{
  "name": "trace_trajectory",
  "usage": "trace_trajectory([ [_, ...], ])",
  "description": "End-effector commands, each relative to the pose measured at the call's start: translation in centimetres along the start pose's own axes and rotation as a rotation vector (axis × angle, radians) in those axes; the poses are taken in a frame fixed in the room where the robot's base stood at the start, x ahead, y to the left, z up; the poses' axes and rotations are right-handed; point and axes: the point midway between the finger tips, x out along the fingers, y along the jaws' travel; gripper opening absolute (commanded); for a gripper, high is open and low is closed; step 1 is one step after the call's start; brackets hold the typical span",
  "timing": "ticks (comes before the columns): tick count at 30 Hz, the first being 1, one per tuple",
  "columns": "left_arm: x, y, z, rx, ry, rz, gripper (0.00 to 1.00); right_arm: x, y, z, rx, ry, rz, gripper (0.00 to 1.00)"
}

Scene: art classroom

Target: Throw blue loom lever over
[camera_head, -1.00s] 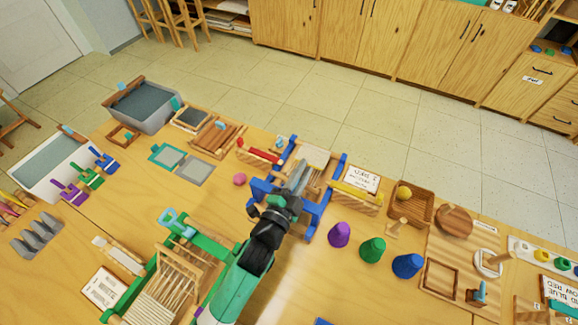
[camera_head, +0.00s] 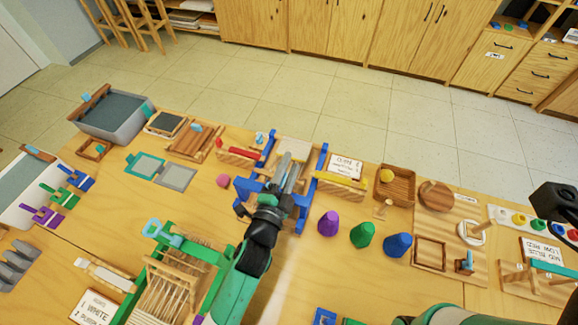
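The blue loom (camera_head: 319,178) stands near the middle of the table, with blue side posts and a pale panel at its back. My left gripper (camera_head: 288,176) reaches over the loom from below, its grey fingers between the two blue sides. I cannot tell how far apart the fingers are or whether they touch anything. The loom's lever is not clear; the gripper and wrist cover part of the frame. A small light-blue piece (camera_head: 261,137) shows near the back left post.
A green loom (camera_head: 200,247) with a light-blue handle stands at lower left. Purple, green and blue cones (camera_head: 363,235) stand right of the blue loom. A pink ball (camera_head: 223,181) lies left.

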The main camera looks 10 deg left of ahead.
Motion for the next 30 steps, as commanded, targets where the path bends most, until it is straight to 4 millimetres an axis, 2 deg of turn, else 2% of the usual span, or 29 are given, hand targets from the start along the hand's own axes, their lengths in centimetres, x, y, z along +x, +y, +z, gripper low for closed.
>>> trace_trajectory([
  [8,0.0,0.0,-0.1,-0.002,0.001,0.0,0.49,0.0,0.0,0.0,0.0,0.0,0.0,0.32],
  [11,-0.6,-0.1,-0.1,-0.002,0.002,0.0,0.49,0.2,0.0,-0.2,0.0,0.0,0.0,0.32],
  [14,-2.1,-0.1,-0.1,-0.001,0.001,0.002,0.49,0.7,0.0,-0.7,0.0,0.0,0.0,0.32],
  [24,-9.8,0.1,-0.1,-0.001,0.001,0.003,0.49,1.6,0.0,-1.5,0.0,0.0,0.0,0.32],
  [30,-11.6,0.0,0.0,-0.001,0.001,0.001,0.49,1.7,0.0,-1.5,0.0,0.0,0.0,0.32],
])
